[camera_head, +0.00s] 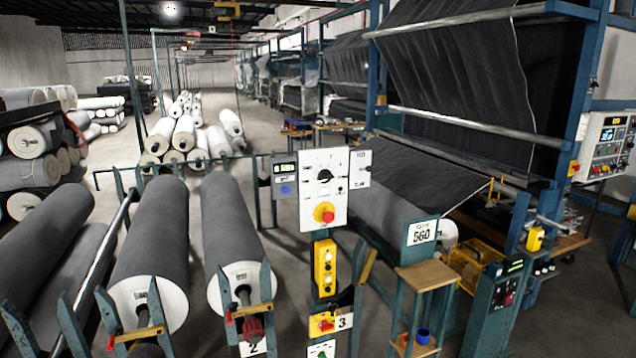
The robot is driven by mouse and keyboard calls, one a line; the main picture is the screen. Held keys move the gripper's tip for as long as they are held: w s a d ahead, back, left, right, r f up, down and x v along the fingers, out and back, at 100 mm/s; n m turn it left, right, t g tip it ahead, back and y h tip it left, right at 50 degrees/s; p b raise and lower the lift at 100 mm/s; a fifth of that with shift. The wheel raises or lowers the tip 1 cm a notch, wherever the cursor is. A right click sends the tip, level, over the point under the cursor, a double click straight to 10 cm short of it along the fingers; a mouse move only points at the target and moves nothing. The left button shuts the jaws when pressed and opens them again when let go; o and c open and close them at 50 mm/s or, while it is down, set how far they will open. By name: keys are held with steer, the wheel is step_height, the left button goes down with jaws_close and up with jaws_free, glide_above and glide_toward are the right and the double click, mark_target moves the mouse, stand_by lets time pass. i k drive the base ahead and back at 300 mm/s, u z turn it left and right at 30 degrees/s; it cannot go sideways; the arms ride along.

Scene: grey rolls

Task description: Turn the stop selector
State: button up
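A white control panel (323,187) stands upright on a blue-green post near the middle of the camera_head view. It carries a black rotary knob (325,174) with small markings around it, too small to read. Below the knob is a red button on a yellow round base (324,213). No label that I can read shows which of these is the stop selector. My gripper is not in view, and nothing covers the panel's face.
A yellow button box (325,268) and a smaller yellow box with a red knob (322,324) sit below the panel. Large grey rolls (232,235) lie on blue stands to the left. A small wooden-topped stand (428,277) is at the right.

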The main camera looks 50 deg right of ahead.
mark_target(325, 176)
steer(key=u, duration=0.05)
steer(key=k, duration=1.8)
steer(key=z, duration=1)
steer(key=i, duration=1)
